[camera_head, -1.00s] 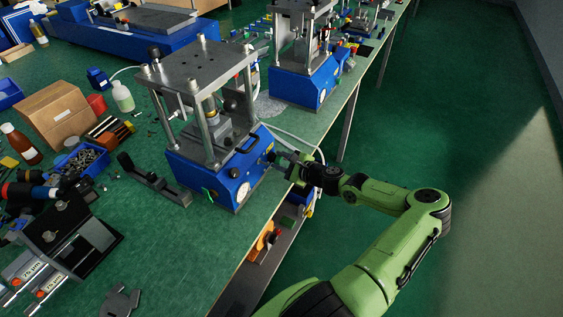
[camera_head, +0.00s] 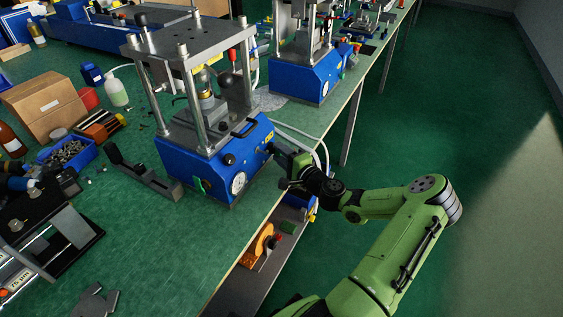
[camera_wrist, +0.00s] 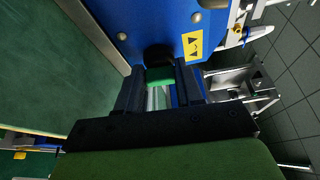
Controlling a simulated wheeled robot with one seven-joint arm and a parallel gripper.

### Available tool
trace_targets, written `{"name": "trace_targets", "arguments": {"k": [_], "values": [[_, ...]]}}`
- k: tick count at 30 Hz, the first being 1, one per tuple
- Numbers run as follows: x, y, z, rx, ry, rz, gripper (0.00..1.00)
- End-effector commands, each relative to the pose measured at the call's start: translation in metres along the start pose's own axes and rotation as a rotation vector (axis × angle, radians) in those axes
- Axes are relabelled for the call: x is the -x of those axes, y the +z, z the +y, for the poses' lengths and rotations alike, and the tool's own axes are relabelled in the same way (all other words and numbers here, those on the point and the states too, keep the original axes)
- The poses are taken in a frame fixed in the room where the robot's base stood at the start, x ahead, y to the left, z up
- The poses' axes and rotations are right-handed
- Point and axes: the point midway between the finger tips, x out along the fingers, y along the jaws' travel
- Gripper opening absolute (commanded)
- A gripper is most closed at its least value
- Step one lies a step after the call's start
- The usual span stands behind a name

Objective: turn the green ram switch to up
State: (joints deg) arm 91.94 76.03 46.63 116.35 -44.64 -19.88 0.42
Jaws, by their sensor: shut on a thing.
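The blue press (camera_head: 172,160) stands at the bench's front edge, with a steel frame on top and a round gauge on its front. My gripper (camera_head: 277,155) is at the right part of its front panel. In the wrist view my gripper (camera_wrist: 160,88) is shut on the green ram switch (camera_wrist: 160,76), which sits between the two dark fingers. A black round part (camera_wrist: 157,54) is just beyond it, against the blue panel. The fingers hide the switch in the head view, and I cannot tell its exact turn.
A yellow label (camera_wrist: 192,44) is beside the switch. A second blue press (camera_head: 305,80) stands farther back along the bench. A lower shelf (camera_head: 240,286) with an orange item is under the bench edge. The green floor to the right is clear.

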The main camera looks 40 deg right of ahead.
Motion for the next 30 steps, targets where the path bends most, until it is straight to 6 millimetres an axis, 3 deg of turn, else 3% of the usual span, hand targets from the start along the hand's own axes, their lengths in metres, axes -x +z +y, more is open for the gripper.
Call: {"name": "trace_targets", "arguments": {"k": [23,24,28,30], "values": [[-0.0002,0.0007,0.0016,0.096,-0.037,-0.002,0.06],[-0.0002,0.0006,0.0016,0.096,-0.037,-0.002,0.41],[-0.0002,0.0005,0.0015,0.095,-0.037,-0.002,0.61],[-0.0001,0.0004,0.0014,0.095,-0.037,-0.002,0.62]]}}
